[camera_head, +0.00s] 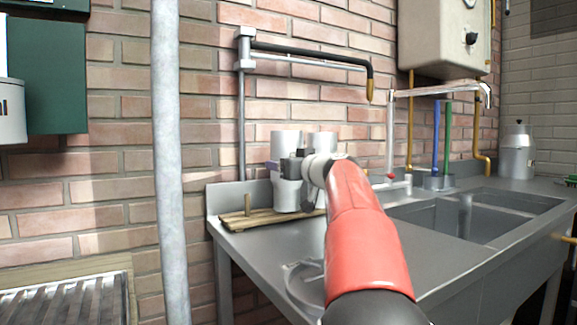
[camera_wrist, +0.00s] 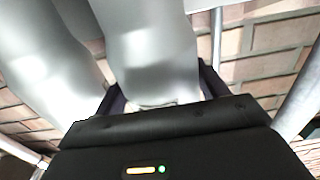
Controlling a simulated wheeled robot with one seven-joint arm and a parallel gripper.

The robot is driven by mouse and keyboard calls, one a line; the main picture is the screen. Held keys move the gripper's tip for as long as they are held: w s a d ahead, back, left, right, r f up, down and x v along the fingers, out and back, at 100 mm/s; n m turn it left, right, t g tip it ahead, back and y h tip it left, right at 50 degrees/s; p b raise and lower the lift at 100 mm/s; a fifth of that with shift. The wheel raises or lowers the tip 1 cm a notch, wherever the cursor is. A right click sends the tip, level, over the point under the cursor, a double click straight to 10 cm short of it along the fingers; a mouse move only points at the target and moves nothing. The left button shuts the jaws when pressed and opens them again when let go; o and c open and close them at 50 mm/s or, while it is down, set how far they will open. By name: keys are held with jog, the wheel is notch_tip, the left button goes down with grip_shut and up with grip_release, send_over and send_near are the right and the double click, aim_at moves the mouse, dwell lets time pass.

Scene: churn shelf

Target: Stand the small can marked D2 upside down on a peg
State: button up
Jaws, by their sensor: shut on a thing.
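My gripper (camera_head: 290,167) is in front of the wooden peg rack (camera_head: 236,221) at the back of the steel counter. It is shut on a pale grey metal can (camera_head: 287,196), which is upright in line, over or on the rack; I cannot tell whether its base touches. No D2 mark is readable. In the wrist view this can (camera_wrist: 155,55) fills the space between the fingers. A second similar can (camera_head: 322,141) stands just right of it, partly hidden by my arm. Another can surface (camera_wrist: 42,60) shows close at left in the wrist view. A bare wooden peg (camera_head: 247,201) rises at the rack's left end.
A grey vertical pole (camera_head: 167,160) stands at left. A pipe with a black arm (camera_head: 310,56) hangs above the cans. Taps (camera_head: 390,130) and a double sink (camera_head: 465,214) are to the right. A larger metal churn (camera_head: 517,155) stands at far right.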

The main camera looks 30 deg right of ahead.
jog(key=shift+f+b, duration=0.25)
jog(key=shift+b, duration=0.15)
jog(key=o, duration=1.2)
jog(key=shift+c, duration=0.2)
jog(key=s+b, duration=0.2)
jog(key=s, duration=0.5)
jog(key=shift+s+a, duration=0.25)
jog(key=shift+s, duration=0.15)
